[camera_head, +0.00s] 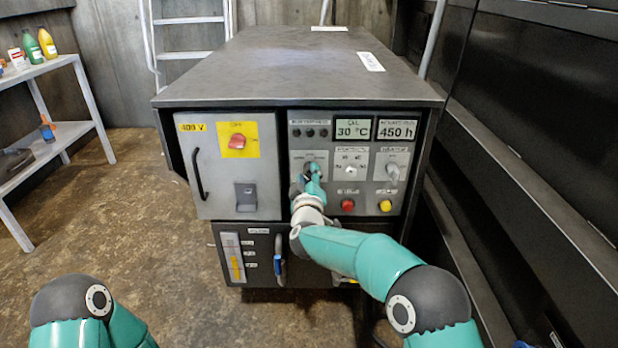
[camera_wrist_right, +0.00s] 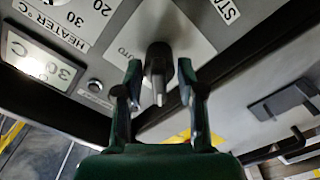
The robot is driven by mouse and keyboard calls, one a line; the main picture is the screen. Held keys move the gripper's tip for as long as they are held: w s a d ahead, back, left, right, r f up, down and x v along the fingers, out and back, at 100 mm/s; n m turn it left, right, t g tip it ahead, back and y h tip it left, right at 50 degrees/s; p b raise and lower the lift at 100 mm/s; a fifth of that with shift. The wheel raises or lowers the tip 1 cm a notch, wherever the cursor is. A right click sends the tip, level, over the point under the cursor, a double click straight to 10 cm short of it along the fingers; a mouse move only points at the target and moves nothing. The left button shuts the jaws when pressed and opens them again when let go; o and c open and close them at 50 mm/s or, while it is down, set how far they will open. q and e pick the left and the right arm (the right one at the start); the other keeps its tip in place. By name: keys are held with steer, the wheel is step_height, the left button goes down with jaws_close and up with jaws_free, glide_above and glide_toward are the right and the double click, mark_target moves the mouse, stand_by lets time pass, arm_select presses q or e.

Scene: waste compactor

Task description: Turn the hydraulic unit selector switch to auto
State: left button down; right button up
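The selector switch at the left of the control panel is mostly hidden behind my right gripper (camera_head: 313,178) in the head view. In the right wrist view it is a dark knob (camera_wrist_right: 158,65) with a lighter lever on a pale plate, and part of an "AUTO" label shows beside it. My right gripper (camera_wrist_right: 159,82) is open. Its two fingers stand on either side of the knob, with visible gaps. The lever's exact setting is hard to tell. My left gripper is out of view; only part of my left arm shows at the bottom left.
The hydraulic unit (camera_head: 290,70) also carries a middle knob (camera_head: 350,170), a heater knob (camera_head: 392,171), a red button (camera_head: 347,205), a yellow button (camera_head: 385,206) and a red main switch (camera_head: 237,141). A shelf (camera_head: 50,150) with bottles stands left; a dark machine wall rises right.

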jaws_close()
steer(key=shift+m, duration=1.4)
steer(key=m, duration=0.3)
steer(key=shift+f+b, duration=0.1)
steer(key=shift+b, duration=0.2)
steer(key=m+b, duration=0.2)
steer(key=m, duration=0.3)
steer(key=shift+d+m, duration=0.1)
steer(key=shift+m, duration=0.3)
steer(key=m+b, duration=0.2)
steer(key=m, duration=0.4)
steer(key=shift+d+f+b, duration=0.1)
steer(key=shift+d+b, duration=0.05)
steer(key=shift+b, duration=0.2)
steer(key=shift+m, duration=0.3)
